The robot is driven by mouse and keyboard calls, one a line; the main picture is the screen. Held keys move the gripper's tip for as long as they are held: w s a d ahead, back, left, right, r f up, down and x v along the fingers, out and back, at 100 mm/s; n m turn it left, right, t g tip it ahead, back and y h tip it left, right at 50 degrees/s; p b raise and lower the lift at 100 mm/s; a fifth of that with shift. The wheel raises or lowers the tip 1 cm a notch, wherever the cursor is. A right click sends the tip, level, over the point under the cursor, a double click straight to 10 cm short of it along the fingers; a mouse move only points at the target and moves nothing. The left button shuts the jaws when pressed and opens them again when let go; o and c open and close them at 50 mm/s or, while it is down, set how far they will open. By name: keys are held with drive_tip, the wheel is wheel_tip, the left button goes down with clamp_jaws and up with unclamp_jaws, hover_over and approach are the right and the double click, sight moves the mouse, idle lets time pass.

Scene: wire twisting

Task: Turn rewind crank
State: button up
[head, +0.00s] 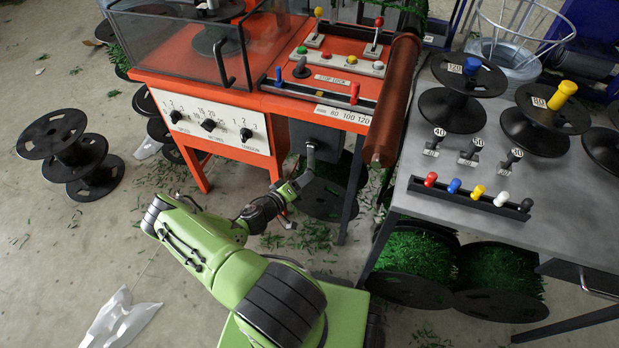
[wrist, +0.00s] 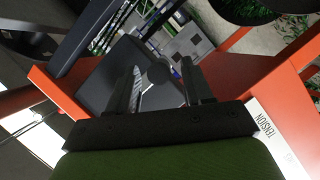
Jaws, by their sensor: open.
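The rewind crank (head: 311,152) appears to be the small grey lever under the right end of the orange machine (head: 165,86), beside a dark box (head: 322,135). My gripper (head: 302,182) is low in front of it, at the lever's lower end. In the wrist view, my gripper (wrist: 162,75) is open, with one dark finger on each side. A dark round knob (wrist: 158,73), likely the crank's handle, shows between the fingertips. I cannot tell whether either finger touches it. Most of the crank is hidden in the wrist view.
Orange machine legs (head: 195,170) stand close to my arm. A grey table (head: 420,190) with spools and coloured handles is at the right. Black spools (head: 68,140) stand on the left floor. A white sheet (head: 120,320) lies at the front left.

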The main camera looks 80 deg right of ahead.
drive_tip(key=b+x, duration=0.1)
drive_tip(key=x, duration=0.3)
drive_tip(key=shift+d+f, duration=0.1)
clamp_jaws()
